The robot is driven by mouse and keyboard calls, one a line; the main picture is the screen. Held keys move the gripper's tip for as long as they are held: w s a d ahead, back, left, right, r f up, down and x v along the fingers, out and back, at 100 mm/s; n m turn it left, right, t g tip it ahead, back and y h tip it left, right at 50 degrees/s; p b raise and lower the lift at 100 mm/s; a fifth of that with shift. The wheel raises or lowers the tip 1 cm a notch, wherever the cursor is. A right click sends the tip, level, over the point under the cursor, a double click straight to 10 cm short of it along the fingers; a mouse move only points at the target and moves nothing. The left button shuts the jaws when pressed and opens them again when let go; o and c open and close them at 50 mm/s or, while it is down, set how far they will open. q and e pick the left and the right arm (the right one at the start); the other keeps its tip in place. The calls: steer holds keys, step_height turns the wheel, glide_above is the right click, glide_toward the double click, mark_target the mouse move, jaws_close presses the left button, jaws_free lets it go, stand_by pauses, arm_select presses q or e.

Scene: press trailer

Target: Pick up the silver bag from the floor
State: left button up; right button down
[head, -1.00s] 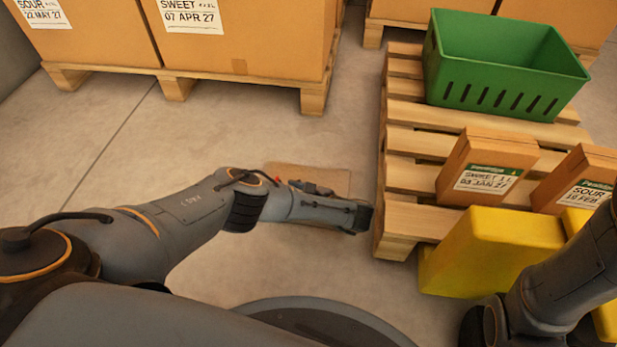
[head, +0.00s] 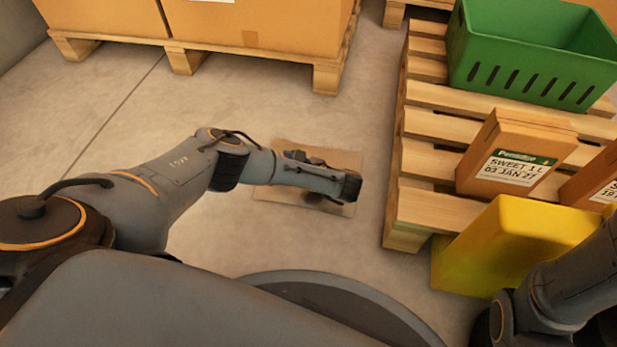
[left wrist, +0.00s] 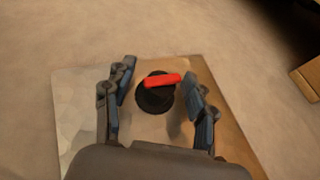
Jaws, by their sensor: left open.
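The silver bag lies flat on the floor and looks tan-grey in the head view (head: 268,197). In the left wrist view the bag (left wrist: 75,110) fills the middle and carries a round black spout (left wrist: 154,101) with a red lever (left wrist: 162,80). My left gripper (head: 335,200) is over the bag in the head view, its fingers mostly hidden beneath the wrist. In the left wrist view its open fingers (left wrist: 158,82) lie on either side of the spout, apart from it, with nothing held. My right arm shows at lower right; its gripper is out of view.
A wooden pallet (head: 428,210) stands right of the bag, with a green crate (head: 535,85) and cartons (head: 515,150). A yellow block (head: 500,250) sits at its near side. Another pallet (head: 185,58) with large boxes stands behind. Floor left of the bag is clear.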

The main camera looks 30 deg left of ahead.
arm_select(q)
steer(key=c, duration=1.2)
steer(key=shift+o, duration=0.2)
steer(key=shift+w+r, duration=0.1)
steer(key=shift+r, duration=0.05)
